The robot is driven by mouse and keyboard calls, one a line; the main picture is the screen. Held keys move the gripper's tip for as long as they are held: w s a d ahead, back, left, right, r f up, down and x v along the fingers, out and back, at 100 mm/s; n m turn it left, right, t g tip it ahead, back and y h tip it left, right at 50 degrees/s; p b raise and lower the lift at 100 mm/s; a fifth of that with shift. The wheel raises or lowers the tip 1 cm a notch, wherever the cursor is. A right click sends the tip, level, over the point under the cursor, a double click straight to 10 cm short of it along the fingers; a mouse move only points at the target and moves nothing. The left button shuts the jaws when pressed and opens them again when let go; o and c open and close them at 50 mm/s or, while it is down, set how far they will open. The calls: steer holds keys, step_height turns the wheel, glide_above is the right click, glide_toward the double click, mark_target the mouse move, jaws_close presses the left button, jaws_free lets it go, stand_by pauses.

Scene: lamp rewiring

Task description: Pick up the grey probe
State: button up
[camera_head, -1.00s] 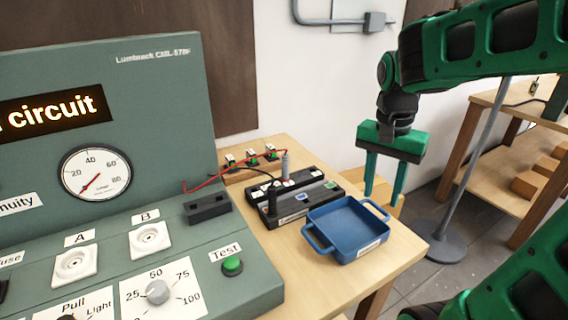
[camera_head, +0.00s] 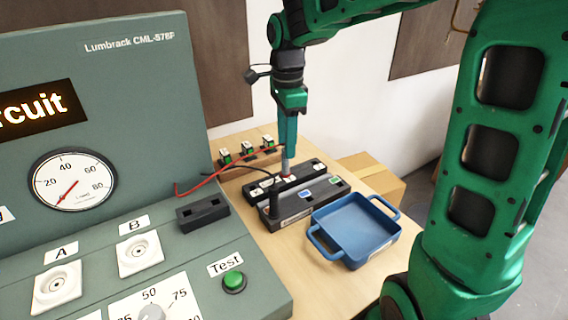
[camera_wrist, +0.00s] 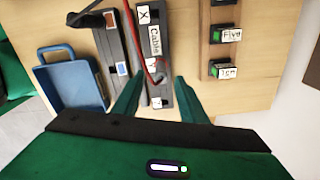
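The grey probe (camera_head: 287,166) stands upright in the rear black holder (camera_head: 312,168), with a red wire running from it to the left. My gripper (camera_head: 288,148) is directly above it, pointing down, and hides its upper part in the head view. In the wrist view my gripper (camera_wrist: 159,95) shows two fingers spread apart, one on each side of the probe's place. The probe (camera_wrist: 158,76) is small and hard to make out there, near the red wire's end. I cannot tell whether a finger touches it.
Small labelled blocks (camera_head: 247,153) are behind. The green test console (camera_head: 100,150) is on the left.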

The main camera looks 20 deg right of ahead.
mark_target(286, 173)
steer(key=shift+a+f, duration=0.1)
steer(key=shift+f, duration=3.35)
jaws_close()
